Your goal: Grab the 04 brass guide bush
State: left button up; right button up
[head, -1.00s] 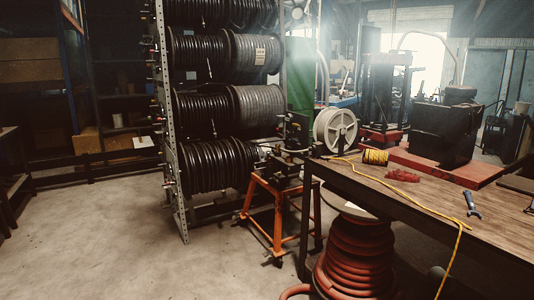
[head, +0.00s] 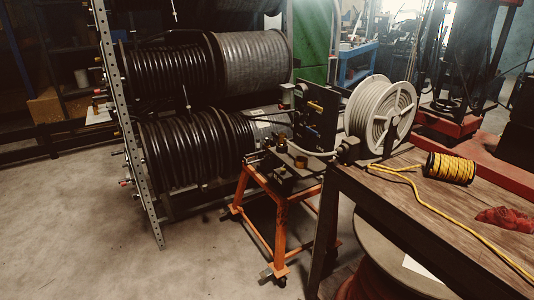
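The hose crimper (head: 312,118) stands on an orange wheeled stand (head: 281,215) in the middle of the head view. Small brass-coloured cylindrical pieces sit on the stand's top, one at its left (head: 281,143) and one nearer its front (head: 301,162). They are too small to read any number, so I cannot tell which is the 04 brass guide bush. Neither of my grippers is in view.
A rack of black hose reels (head: 190,150) stands left of the stand. A wooden workbench (head: 440,205) on the right carries a white reel (head: 382,115), a yellow rope spool (head: 450,168) and a red cloth (head: 507,218). Concrete floor (head: 80,220) is clear at front left.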

aim_at(266, 145)
jog(key=i+z, duration=0.15)
jog(key=z, duration=0.45)
jog(key=i+j+z, duration=0.15)
jog(key=j+z, duration=0.15)
jog(key=i+j+z, duration=0.1)
jog(key=j+z, duration=0.55)
jog(key=j, duration=0.15)
